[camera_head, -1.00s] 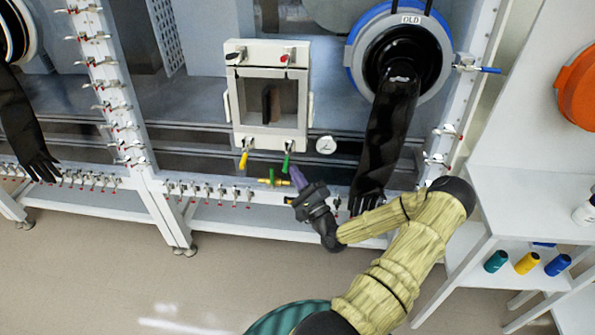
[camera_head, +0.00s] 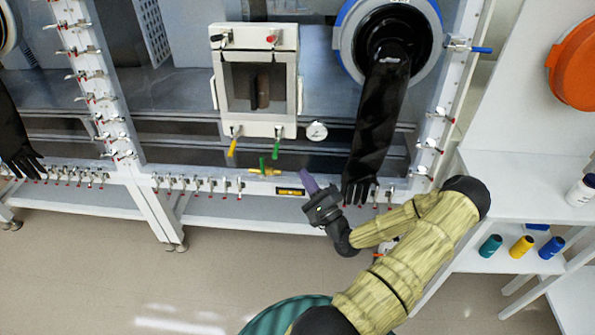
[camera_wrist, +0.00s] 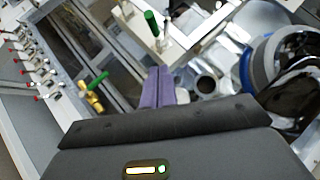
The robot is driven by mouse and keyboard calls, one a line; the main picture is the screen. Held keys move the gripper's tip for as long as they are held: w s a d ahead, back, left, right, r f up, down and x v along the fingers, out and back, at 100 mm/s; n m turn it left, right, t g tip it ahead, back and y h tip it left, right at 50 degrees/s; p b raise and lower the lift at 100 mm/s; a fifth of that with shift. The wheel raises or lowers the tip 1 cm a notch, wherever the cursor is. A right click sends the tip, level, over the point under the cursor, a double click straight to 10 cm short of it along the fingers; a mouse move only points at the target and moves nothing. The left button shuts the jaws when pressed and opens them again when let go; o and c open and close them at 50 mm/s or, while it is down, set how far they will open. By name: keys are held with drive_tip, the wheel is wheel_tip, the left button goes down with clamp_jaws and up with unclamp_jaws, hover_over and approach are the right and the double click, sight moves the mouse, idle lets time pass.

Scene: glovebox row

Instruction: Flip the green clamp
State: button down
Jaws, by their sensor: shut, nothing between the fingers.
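The green clamp (camera_head: 276,149) hangs on the right of the lower edge of the small white-framed door, its green handle pointing down in the head view. In the wrist view its green handle (camera_wrist: 152,23) shows near the top, ahead of the fingers. My gripper (camera_head: 308,182) is below and to the right of the clamp, apart from it. Its purple fingers (camera_wrist: 158,87) are shut and empty in the wrist view.
A yellow-handled clamp (camera_head: 233,146) hangs left of the green one. A brass valve with a green lever (camera_head: 262,165) sits below on the rail. A black glove (camera_head: 377,125) hangs close right of my gripper. A round gauge (camera_head: 317,131) is above my gripper.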

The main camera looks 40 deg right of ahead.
drive_tip(key=b+v, duration=0.1)
drive_tip(key=v, duration=0.5)
drive_tip(key=shift+w+f, duration=0.1)
drive_tip(key=shift+a, duration=0.1)
idle(0.5)
drive_tip(key=w+a+n+g+y+p, duration=0.45)
drive_tip(key=w+a+n+g, duration=0.35)
drive_tip(key=a+n+g, duration=0.5)
drive_tip(key=s+a+r+n+g+h+p, duration=0.1)
drive_tip(key=s+a+r+n+g+p, duration=0.1)
drive_tip(key=r, duration=0.4)
drive_tip(key=s+a+r+n+g+h+p, duration=0.1)
drive_tip(key=s+a+r+n+g+p, duration=0.1)
drive_tip(key=s+a+r+n, duration=0.2)
drive_tip(key=s+a+r+n+g+h+p, duration=0.1)
drive_tip(key=s+a+r+n+g+p, duration=0.1)
drive_tip(key=a+r, duration=0.5)
drive_tip(key=s+r+n+g, duration=0.1)
drive_tip(key=s+r+n, duration=0.1)
drive_tip(key=shift+a+n, duration=0.25)
drive_tip(key=shift+n, duration=0.05)
